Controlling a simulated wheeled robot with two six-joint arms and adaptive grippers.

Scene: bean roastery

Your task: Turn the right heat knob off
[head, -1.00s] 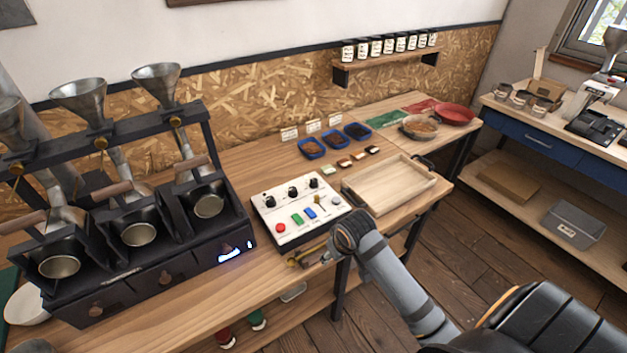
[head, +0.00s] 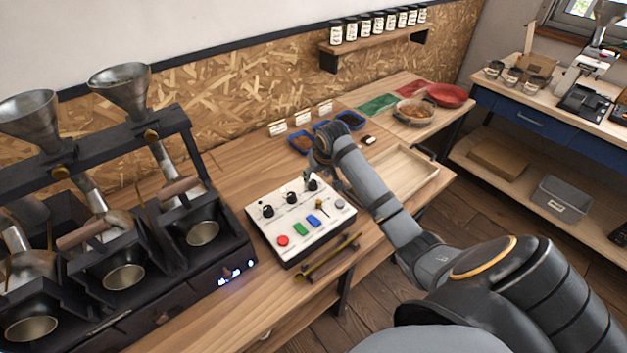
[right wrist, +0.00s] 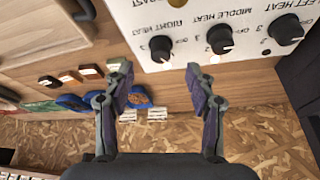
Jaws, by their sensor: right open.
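The white control panel (head: 318,228) sits on the wooden bench, with three black knobs along its far edge. The right heat knob (head: 312,186) is beside my right gripper (head: 320,177). In the right wrist view the panel is upside down, and the right heat knob (right wrist: 160,47) lies just beyond my open, empty fingertips (right wrist: 157,77), roughly centred between them. I see no clear contact. The middle heat knob (right wrist: 220,40) and left heat knob (right wrist: 284,29) are further right there. The right knob's exact setting is too small to read. My left gripper is out of view.
Red, green and blue buttons and a small brass lever share the panel. A brass bar (head: 330,258) runs along its front. The roaster (head: 190,225) stands to the left, a wooden tray (head: 425,182) to the right. Blue bean trays (head: 300,143) lie behind.

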